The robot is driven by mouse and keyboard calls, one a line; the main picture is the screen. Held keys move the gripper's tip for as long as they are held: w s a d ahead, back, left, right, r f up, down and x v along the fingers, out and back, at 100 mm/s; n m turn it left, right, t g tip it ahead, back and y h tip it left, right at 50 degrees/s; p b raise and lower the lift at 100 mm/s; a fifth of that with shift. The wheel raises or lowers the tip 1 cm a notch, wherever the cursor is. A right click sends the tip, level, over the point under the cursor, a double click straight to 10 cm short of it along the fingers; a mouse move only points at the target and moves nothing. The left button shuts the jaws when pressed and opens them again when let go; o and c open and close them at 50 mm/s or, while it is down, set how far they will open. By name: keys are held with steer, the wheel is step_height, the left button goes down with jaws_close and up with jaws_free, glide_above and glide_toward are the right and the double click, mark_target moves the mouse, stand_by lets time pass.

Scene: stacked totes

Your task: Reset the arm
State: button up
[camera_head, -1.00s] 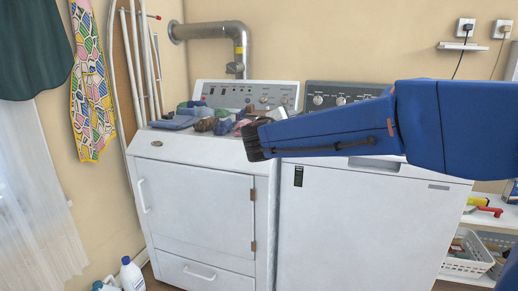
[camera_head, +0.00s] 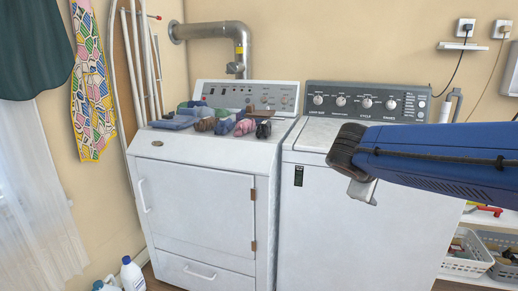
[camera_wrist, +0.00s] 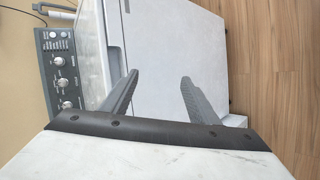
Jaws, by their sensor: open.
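My gripper (camera_head: 362,190) is at the end of my blue arm, in front of the right-hand machine in the head view. In the wrist view my gripper (camera_wrist: 158,95) shows two grey fingers spread apart with nothing between them. Beyond the fingers is the white front of the right-hand machine (camera_wrist: 170,60). The same white machine (camera_head: 350,230) stands at the middle right in the head view, with a dark control panel (camera_head: 365,103) at its back. My gripper touches nothing that I can see.
A white dryer (camera_head: 195,205) stands to the left, with several folded or rolled cloths (camera_head: 205,120) on top. White bottles (camera_head: 131,275) stand on the floor at lower left. A shelf with baskets (camera_head: 470,255) is at the right. Wooden floor (camera_wrist: 270,60) shows in the wrist view.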

steer(key=s+a+f+m+g+y, duration=0.1)
steer(key=s+f+m+y, duration=0.2)
steer(key=s+f, duration=0.4)
steer(key=s+a+f+m+g+y, duration=0.1)
steer(key=s+f+m+y, duration=0.3)
steer(key=s, duration=1.2)
step_height(320, 180, down, 3)
steer(key=m, duration=0.2)
steer(key=shift+a+m, duration=0.3)
steer(key=shift+a, duration=0.05)
